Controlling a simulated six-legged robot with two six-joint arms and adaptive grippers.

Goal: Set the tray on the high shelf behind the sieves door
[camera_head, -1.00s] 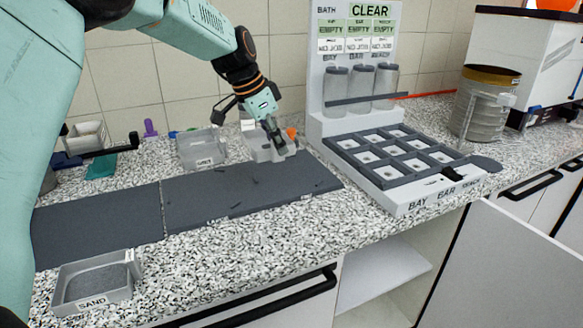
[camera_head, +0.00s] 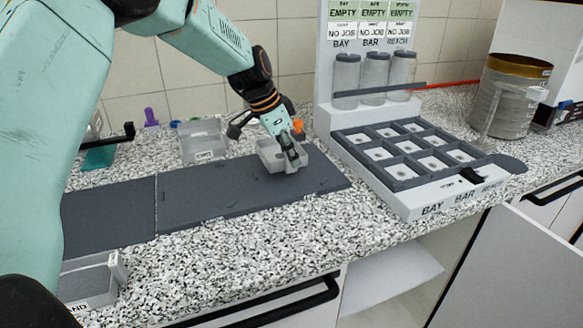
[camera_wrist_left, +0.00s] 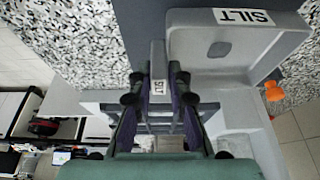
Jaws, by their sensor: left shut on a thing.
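My left gripper (camera_head: 291,158) is shut on the handle of a small grey tray (camera_head: 269,152), over the back right part of the dark mat. In the left wrist view, the tray (camera_wrist_left: 222,62) bears a SILT label, and the fingers (camera_wrist_left: 158,100) close around its labelled handle. I cannot tell its exact height above the mat. Below the counter on the right is an open cupboard with a white shelf (camera_head: 393,278) inside. Its grey door (camera_head: 515,265) stands open to the right; no sieves label shows on it. My right gripper is not in view.
A white rack (camera_head: 400,205) with several compartments and three jars (camera_head: 374,75) stands right of the tray. A clear bin (camera_head: 203,140) is behind the mat (camera_head: 205,193). A SAND tray (camera_head: 90,287) sits at front left. Black drawer handles (camera_head: 290,300) stick out in front.

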